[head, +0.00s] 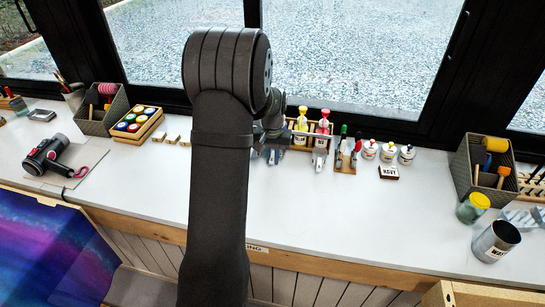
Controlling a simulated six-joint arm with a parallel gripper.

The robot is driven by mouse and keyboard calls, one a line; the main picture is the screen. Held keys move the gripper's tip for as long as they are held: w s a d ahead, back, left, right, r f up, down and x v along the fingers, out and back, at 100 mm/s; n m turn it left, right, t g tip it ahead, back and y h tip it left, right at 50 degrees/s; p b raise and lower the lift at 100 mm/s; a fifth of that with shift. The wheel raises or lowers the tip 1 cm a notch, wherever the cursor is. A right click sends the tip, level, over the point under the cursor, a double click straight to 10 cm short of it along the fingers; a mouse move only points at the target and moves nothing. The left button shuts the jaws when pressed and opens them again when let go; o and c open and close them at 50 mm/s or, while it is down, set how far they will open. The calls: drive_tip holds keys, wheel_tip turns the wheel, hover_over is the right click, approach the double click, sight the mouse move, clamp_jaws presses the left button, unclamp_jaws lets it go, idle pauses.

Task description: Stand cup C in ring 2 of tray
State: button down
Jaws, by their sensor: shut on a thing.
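My arm stands in the middle of the head view and hides much of the bench behind it. My gripper (270,155) shows in part just right of the arm, low over the bench in front of a wooden rack. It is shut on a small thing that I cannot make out. No letter C or ring number can be read here. A wooden tray (155,129) with several coloured round pots stands left of the arm. I cannot tell whether it is the task's tray.
The wooden rack holds a yellow bottle (301,122) and a red bottle (323,124). Several small lidded jars (388,153) stand to its right. The front of the bench (350,220) is clear.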

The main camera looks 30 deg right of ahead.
drive_tip(key=shift+r, duration=0.1)
drive_tip(key=shift+r, duration=1)
drive_tip(key=shift+r, duration=0.1)
drive_tip(key=s+a, duration=0.2)
drive_tip(key=s, duration=0.1)
drive_tip(key=s+a, duration=0.1)
drive_tip(key=a, duration=0.1)
drive_tip(key=shift+s+r, duration=0.15)
drive_tip(key=shift+r, duration=2.15)
